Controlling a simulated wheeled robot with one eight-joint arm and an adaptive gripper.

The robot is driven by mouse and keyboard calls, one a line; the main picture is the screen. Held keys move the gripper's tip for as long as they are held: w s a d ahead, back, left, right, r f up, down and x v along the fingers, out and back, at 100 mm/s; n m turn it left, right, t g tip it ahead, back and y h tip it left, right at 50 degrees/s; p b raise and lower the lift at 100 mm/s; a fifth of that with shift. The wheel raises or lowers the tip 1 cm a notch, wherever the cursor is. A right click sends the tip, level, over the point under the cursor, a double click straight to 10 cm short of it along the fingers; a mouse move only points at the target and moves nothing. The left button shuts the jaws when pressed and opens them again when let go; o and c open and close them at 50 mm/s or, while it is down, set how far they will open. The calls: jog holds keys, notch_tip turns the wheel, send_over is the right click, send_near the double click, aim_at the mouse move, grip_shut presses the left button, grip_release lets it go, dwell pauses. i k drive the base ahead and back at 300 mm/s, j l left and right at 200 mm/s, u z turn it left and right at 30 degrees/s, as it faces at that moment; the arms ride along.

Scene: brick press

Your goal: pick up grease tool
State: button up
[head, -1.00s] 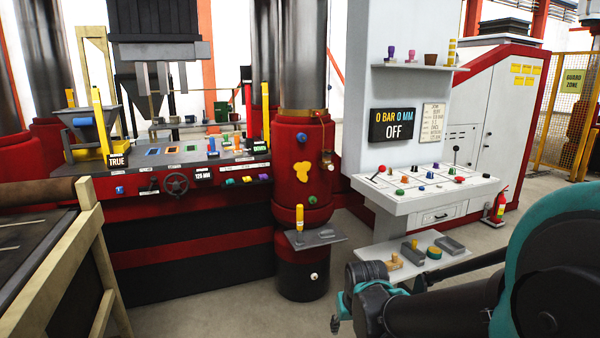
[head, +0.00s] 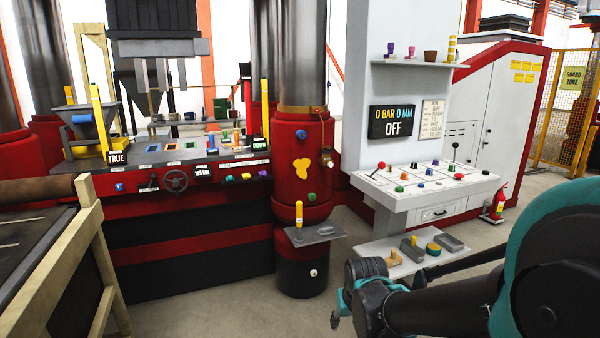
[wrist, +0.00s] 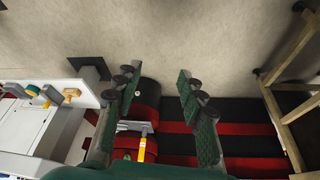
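The task's grease tool seems to be the upright yellow tool with a red and white band (head: 298,215). It stands on a small grey shelf (head: 328,233) fixed to the front of the red column. In the head view my gripper (head: 341,312) is at the bottom, partly hidden by my arm. It is apart from the tool.
A low white shelf (head: 378,250) with several small tools stands right of the column, close to my arm. A white control desk (head: 425,207) is above it. A wooden-framed table (head: 88,240) stands at left. The floor (head: 225,310) before the press is clear.

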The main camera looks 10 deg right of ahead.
aim_at(299, 204)
jog(key=i, duration=0.65)
jog(key=i+j, duration=0.15)
jog(key=i, duration=0.5)
jog(key=i+z, duration=0.1)
jog(key=i, duration=0.55)
